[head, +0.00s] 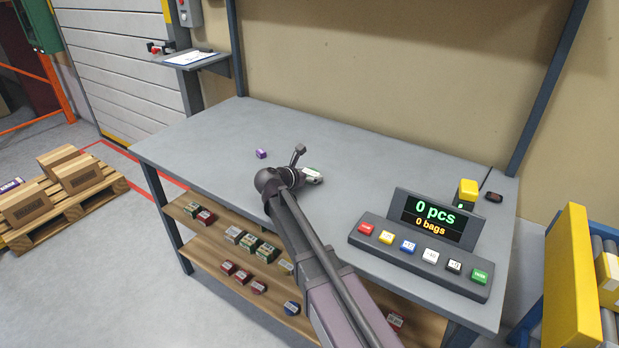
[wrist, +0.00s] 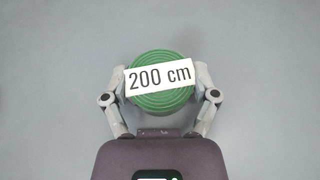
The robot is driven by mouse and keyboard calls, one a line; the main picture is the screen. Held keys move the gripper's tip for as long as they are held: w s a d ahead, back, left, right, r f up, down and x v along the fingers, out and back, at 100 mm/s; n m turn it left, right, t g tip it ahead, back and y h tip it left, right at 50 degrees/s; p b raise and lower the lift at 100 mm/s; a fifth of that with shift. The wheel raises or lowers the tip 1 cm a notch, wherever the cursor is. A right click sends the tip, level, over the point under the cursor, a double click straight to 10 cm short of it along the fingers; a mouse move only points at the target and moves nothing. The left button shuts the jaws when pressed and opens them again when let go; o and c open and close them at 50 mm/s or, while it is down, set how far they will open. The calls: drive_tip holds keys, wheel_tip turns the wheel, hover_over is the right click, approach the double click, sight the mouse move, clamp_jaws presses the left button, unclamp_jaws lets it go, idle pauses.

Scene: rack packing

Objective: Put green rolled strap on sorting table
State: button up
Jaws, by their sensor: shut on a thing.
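The green rolled strap (wrist: 162,105) shows in the wrist view as a round coil with a white label reading "200 cm". My gripper (wrist: 160,88) is shut on it, one finger on each side. Behind it the wrist view shows only plain grey surface. In the head view my gripper (head: 311,176) is over the middle of the grey sorting table (head: 220,140), and the strap is mostly hidden there by my arm. I cannot tell whether the strap touches the tabletop.
A small purple box (head: 261,154) lies on the table left of my gripper. A counter console (head: 425,245) with coloured buttons stands at the right, with a yellow block (head: 468,190) behind it. The wooden lower shelf (head: 325,318) holds several small boxes. The table's left part is clear.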

drive_tip(key=shift+f, duration=0.1)
drive_tip(key=o, duration=1)
drive_tip(key=shift+r, duration=0.2)
drive_tip(key=shift+s+a+r, duration=0.1)
drive_tip(key=shift+s+a, duration=0.1)
drive_tip(key=p+v, duration=0.4)
drive_tip(key=v, duration=0.5)
drive_tip(key=shift+s+a+r, duration=0.2)
drive_tip(key=shift+s, duration=0.05)
drive_tip(key=shift+p+v, duration=0.3)
drive_tip(key=shift+v, duration=0.55)
